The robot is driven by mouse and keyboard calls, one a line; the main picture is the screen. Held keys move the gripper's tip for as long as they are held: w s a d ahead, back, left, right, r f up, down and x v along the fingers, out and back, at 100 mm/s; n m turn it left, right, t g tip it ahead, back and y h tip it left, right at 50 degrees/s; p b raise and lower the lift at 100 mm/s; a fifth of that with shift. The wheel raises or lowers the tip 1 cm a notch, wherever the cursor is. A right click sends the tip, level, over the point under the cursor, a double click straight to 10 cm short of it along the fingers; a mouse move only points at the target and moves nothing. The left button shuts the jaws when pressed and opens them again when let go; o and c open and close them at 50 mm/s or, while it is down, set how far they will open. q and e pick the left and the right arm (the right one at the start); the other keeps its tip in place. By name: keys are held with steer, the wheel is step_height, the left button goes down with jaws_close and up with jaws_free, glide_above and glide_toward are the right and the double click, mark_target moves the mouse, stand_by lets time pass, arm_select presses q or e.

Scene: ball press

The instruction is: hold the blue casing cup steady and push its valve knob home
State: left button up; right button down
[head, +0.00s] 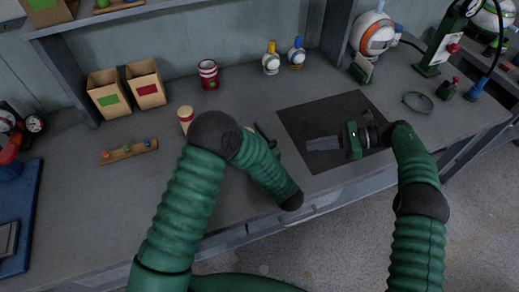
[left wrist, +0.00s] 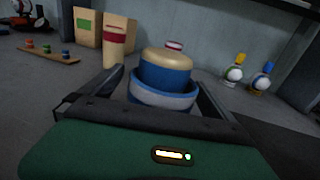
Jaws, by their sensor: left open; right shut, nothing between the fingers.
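The blue casing cup (left wrist: 162,95), with a pale grey band, stands upright in the left wrist view. A tan rounded top (left wrist: 166,60) above a blue collar sits on it; I cannot tell how deep it is seated. My left gripper (left wrist: 158,100) is open, its dark fingers on both sides of the cup; contact is unclear. In the head view my left arm hides most of the cup, and only the dark tips of the left gripper (head: 265,135) show. My right gripper (head: 322,144) is shut and empty, pointing left over the dark mat, apart from the cup.
The dark mat (head: 300,120) lies under my right gripper. A peg strip (head: 130,151) lies left. A green ring (head: 417,102) lies right.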

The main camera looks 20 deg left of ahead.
stand_by(0.7)
arm_select(q)
steer(key=v, duration=1.2)
steer(key=shift+d, duration=0.1)
steer(key=shift+w, duration=0.1)
